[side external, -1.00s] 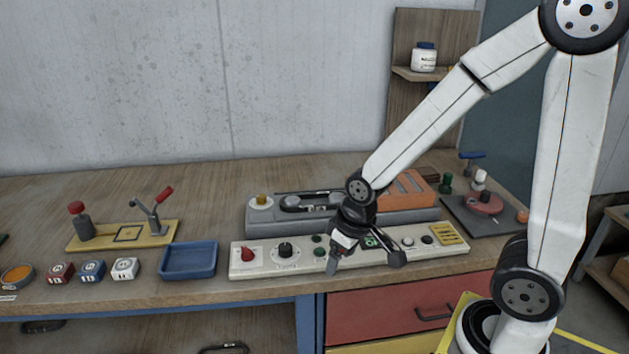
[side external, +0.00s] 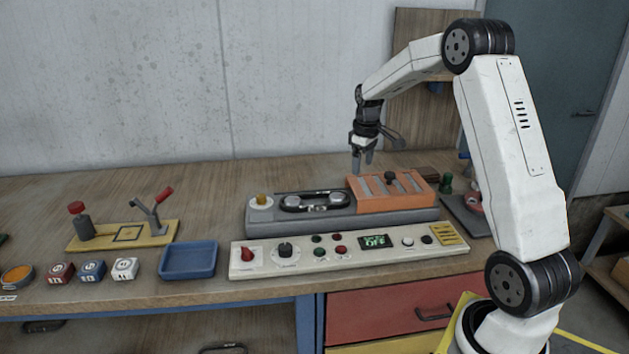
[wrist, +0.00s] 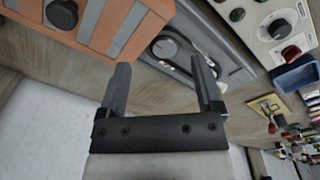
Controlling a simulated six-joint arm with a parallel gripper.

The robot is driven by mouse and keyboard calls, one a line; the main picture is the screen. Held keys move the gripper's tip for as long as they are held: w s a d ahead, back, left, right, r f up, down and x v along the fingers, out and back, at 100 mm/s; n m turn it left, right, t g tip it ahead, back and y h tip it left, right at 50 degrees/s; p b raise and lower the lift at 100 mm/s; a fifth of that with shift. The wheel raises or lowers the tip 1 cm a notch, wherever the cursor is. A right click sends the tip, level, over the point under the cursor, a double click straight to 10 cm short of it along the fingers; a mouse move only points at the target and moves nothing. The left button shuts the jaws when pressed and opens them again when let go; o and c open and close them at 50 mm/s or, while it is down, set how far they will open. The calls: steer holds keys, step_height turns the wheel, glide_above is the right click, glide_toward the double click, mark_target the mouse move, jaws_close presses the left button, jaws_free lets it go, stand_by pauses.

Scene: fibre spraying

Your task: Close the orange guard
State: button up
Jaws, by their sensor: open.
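The orange guard (side external: 400,191) is a slotted box-like cover with a dark knob (side external: 390,177) on top. It sits on the right part of the long grey machine base (side external: 300,221). The black belt loop (side external: 314,201) on the left part is uncovered. My gripper (side external: 362,166) is open and empty, pointing down above and behind the guard's left end. In the wrist view the fingers (wrist: 165,85) are apart, with the guard (wrist: 112,28) at upper left and the belt loop (wrist: 180,55) beyond the fingertips. I cannot see the fingers touching anything.
A control panel (side external: 350,256) with knobs and buttons lies in front of the machine. A blue tray (side external: 188,261) stands to its left. A yellow fixture with a red-handled clamp (side external: 157,206) is further left. The bench behind the machine's left half is clear.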

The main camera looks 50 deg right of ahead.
steer(key=r, duration=0.1)
glide_above(390, 173)
steer(key=shift+f, duration=3.9)
steer(key=shift+c, duration=0.2)
jaws_close()
